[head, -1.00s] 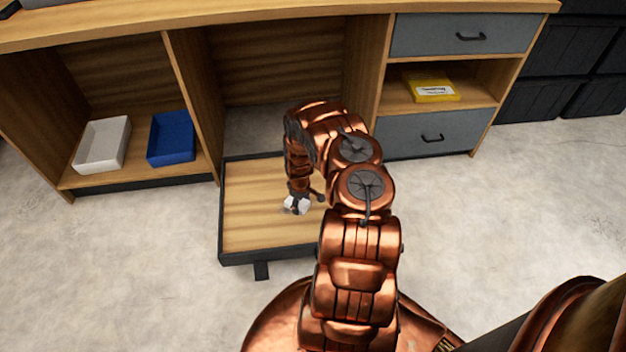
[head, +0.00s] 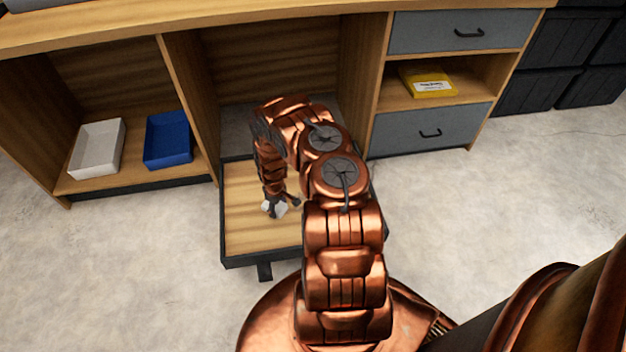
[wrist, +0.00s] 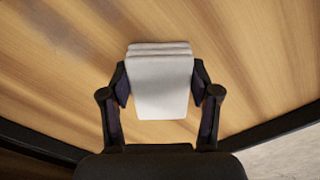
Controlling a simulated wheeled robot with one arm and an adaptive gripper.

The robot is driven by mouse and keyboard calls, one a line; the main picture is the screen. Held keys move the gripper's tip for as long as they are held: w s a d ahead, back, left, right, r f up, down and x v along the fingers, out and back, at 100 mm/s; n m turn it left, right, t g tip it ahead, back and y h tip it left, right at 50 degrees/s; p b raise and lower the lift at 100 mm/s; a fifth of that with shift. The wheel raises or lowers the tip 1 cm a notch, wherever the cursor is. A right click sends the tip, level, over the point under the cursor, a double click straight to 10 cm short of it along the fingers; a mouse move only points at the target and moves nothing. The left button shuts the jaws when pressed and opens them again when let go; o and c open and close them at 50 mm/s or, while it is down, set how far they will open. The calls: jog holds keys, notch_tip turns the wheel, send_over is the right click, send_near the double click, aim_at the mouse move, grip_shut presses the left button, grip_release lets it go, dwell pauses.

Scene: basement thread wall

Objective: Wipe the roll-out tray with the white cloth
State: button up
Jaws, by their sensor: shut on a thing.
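The roll-out tray (head: 240,238) is a low wooden board with a black rim, pulled out from the middle bay of the bench. My gripper (head: 273,208) points down over its middle and is shut on the white cloth (head: 268,207). In the wrist view the folded white cloth (wrist: 161,85) sits between the two dark fingers of my gripper (wrist: 160,95). The tray's wood grain (wrist: 60,75) fills most of that view, with a greyish smudge at its upper left. I cannot tell whether the cloth touches the wood. My arm hides the tray's right side.
A white bin (head: 97,148) and a blue bin (head: 168,140) stand in the left bay. A yellow box (head: 428,82) lies on the shelf between two grey drawers (head: 432,131). Black crates (head: 545,85) stand at the right. The concrete floor (head: 480,200) in front is clear.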

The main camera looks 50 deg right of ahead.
jog(key=shift+w+a, duration=0.4)
jog(key=shift+a, duration=0.25)
notch_tip(320, 180, up, 8)
jog(key=p, duration=0.8)
jog(key=shift+w, duration=0.1)
